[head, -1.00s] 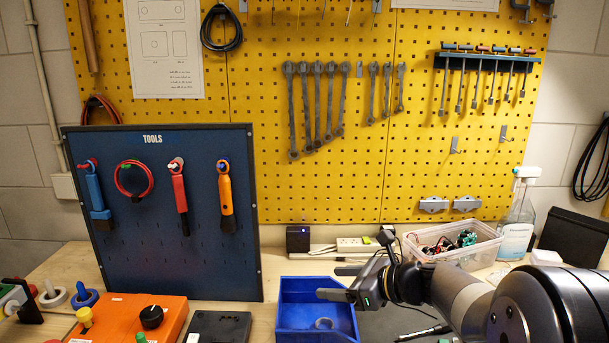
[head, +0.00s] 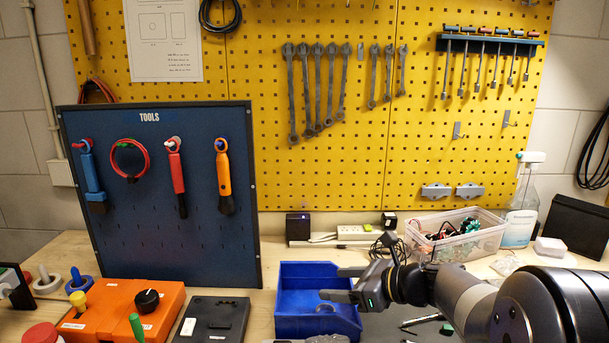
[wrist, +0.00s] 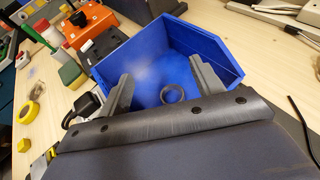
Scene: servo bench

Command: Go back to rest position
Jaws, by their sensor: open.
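My gripper (head: 338,284) is open, its two fingers apart with nothing between them. It hangs at the right side of the blue bin (head: 290,325), with its fingers pointing left over the bin. In the wrist view the gripper (wrist: 160,90) faces into the bin (wrist: 205,45). A small grey ring (wrist: 171,94) lies on the bin's floor, apart from the fingers.
A blue tool board (head: 165,240) stands at the left with several hung tools. An orange box (head: 115,310) and a black case (head: 215,318) sit left of the bin. A clear tub (head: 455,240) of parts stands behind my arm. A yellow pegboard (head: 330,180) closes off the back.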

